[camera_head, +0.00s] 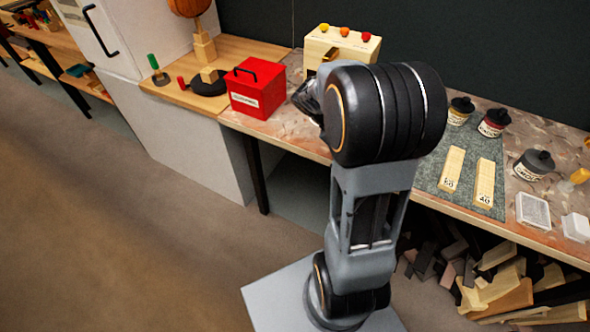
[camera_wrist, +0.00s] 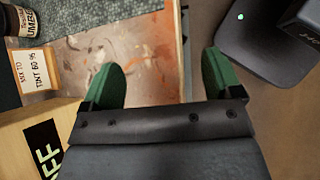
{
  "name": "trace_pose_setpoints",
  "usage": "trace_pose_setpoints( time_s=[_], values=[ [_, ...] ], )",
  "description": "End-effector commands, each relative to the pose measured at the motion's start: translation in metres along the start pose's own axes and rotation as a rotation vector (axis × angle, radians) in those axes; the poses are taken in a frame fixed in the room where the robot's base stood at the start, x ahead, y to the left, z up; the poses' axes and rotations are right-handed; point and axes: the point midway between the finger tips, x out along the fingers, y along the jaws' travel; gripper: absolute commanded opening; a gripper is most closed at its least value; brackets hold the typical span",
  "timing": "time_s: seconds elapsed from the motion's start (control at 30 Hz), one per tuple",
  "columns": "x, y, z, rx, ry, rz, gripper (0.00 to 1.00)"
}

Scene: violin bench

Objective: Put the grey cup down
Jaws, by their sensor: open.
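I cannot make out a grey cup in either view. My gripper (camera_wrist: 161,72) has its two green fingertips wide apart in the wrist view, with nothing between them. Below the fingers lie the stained bench top (camera_wrist: 150,48) and its front edge. In the head view, part of my gripper (camera_head: 307,98) shows just right of the red box (camera_head: 257,88), over the bench; my arm hides the rest of it and the bench behind.
A wooden box with coloured knobs (camera_head: 340,45) stands behind the arm. A jar (camera_wrist: 22,18) and a tint card (camera_wrist: 35,71) are at the wrist view's left. On the right, a grey mat (camera_head: 432,180) holds two wooden blocks, with several jars around.

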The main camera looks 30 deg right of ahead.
Motion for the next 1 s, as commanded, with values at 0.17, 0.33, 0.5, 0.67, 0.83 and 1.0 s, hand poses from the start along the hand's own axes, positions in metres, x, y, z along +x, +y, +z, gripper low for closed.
trace_pose_setpoints(
  time_s=[0.17,0.33,0.5,0.67,0.83,1.0],
  values=[
    [-0.053,-0.075,-0.016,0.275,0.390,-0.084,0.85],
    [-0.089,-0.130,-0.026,0.474,0.665,-0.230,0.85],
    [-0.108,-0.161,-0.029,0.585,0.817,-0.350,0.85],
    [-0.115,-0.172,-0.030,0.624,0.864,-0.399,0.85],
    [-0.115,-0.172,-0.030,0.628,0.866,-0.404,0.85],
    [-0.117,-0.172,-0.029,0.626,0.866,-0.402,0.85]
  ],
)
